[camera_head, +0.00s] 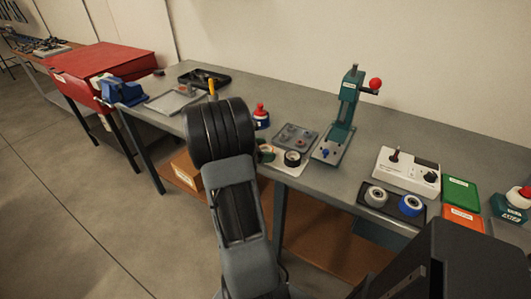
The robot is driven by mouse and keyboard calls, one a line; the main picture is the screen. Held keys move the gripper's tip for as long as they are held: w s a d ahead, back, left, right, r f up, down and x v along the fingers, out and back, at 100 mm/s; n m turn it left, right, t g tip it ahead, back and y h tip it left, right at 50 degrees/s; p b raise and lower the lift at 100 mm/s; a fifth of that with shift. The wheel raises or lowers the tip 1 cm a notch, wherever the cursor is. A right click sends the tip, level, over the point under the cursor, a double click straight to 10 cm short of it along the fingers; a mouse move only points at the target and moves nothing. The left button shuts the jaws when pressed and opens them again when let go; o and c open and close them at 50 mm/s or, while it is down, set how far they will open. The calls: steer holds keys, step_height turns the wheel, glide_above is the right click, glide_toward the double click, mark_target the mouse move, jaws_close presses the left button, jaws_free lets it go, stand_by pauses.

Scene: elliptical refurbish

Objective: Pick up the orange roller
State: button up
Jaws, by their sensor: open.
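I cannot make out an orange roller in this view. A grey roller (376,196) and a blue roller (411,205) sit side by side on a black tray on the workbench (335,190). A dark roller (292,158) and a partly hidden green one (266,153) lie on a pale mat near the bench's front edge, beside my arm. A small upright yellow-orange thing (212,88) shows just above my arm; I cannot tell what it is. My arm rises through the middle of the view and hides part of the bench. My gripper's fingers are not visible.
A green press (343,125) with a red knob stands at the back. A grey parts tray (296,138), a white control box (407,170), a green bin (461,191) and an orange bin (463,218) are nearby. A blue vise (123,92) and red cabinet (98,62) are left.

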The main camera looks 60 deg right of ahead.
steer(key=shift+c, duration=0.4)
steer(key=c, duration=0.6)
